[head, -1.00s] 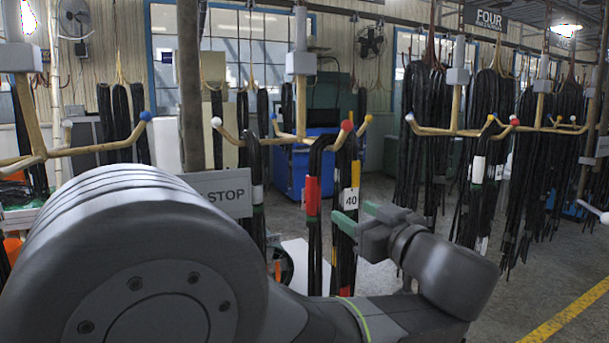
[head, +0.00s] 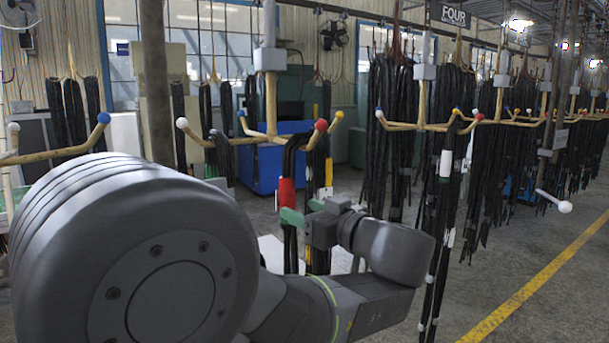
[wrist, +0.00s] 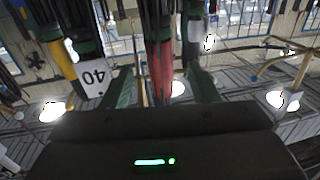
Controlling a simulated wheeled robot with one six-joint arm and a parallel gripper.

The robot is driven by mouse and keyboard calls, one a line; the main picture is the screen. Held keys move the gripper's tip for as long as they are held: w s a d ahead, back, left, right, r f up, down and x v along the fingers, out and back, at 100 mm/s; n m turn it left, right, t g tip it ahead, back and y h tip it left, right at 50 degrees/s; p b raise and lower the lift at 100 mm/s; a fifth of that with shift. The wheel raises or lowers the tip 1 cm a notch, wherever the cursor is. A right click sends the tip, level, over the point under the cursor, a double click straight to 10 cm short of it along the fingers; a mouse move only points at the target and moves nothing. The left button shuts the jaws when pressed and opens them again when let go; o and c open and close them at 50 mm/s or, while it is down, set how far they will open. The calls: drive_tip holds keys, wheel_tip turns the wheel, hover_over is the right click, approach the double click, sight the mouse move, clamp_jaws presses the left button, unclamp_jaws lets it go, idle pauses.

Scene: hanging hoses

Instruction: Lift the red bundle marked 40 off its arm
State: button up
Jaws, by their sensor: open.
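A black bundle with a red band (head: 286,191) hangs from a wooden arm with a red ball tip (head: 321,125) in the head view. I cannot tell whether tag and red band are on the same bundle. My gripper (head: 303,211) is open at the bundle just below the red band; its green fingers also show in the wrist view (wrist: 162,88).
A blue-tipped arm (head: 104,118) and a white-tipped arm (head: 182,123) are at the left. More black bundles (head: 395,140) hang on racks at the right. A white ball-tipped rod (head: 565,206) sticks out at the far right. Floor is clear near the yellow line (head: 540,290).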

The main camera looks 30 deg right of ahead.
sight(293, 203)
drive_tip(key=x, duration=0.1)
drive_tip(key=p+x, duration=0.1)
drive_tip(key=x, duration=0.3)
drive_tip(key=shift+r+p, duration=0.3)
drive_tip(key=shift+p, duration=0.1)
drive_tip(key=shift+w+a+f, duration=0.1)
drive_tip(key=shift+w, duration=0.2)
clamp_jaws()
